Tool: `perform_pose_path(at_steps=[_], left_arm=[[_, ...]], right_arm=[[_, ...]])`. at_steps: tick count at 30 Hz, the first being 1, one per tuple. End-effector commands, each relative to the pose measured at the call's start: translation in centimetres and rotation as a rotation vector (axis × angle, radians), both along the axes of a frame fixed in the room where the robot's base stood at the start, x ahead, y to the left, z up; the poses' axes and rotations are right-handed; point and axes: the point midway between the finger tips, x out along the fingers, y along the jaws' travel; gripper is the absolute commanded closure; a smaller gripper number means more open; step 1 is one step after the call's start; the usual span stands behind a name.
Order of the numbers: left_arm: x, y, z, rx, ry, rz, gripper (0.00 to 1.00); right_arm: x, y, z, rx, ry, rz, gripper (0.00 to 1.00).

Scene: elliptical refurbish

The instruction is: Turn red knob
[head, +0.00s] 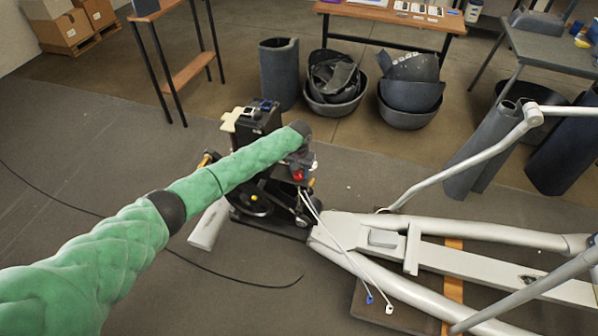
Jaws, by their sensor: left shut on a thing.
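The red knob (298,175) is a small red spot on the right side of a dark machine (262,120) near the middle of the head view. My left arm, in a green padded sleeve, reaches in from the left to the machine. My left gripper (302,160) is small and dark at the arm's end, right at the red knob, and is shut on it. The sleeve and wrist hide much of the machine and most of the fingers. My right gripper is out of view.
A grey tubular frame (465,262) lies on the floor to the right, with white cables (335,245) running over it. Dark tubs (410,100) with scrap stand behind. A wooden table (395,14) is at the back. The floor at the left is mostly clear, with a thin black cable.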

Motion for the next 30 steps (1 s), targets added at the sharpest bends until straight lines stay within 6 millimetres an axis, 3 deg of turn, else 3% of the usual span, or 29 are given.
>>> perform_pose_path(at_steps=[13, 30], left_arm=[[0.04, 0.06, 0.03, 0.001, 0.000, -0.251, 0.85], [0.06, 0.08, 0.06, 0.000, -0.001, -0.297, 0.85]], right_arm=[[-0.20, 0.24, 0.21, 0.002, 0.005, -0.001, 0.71], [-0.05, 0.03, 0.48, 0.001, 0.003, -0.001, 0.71]])
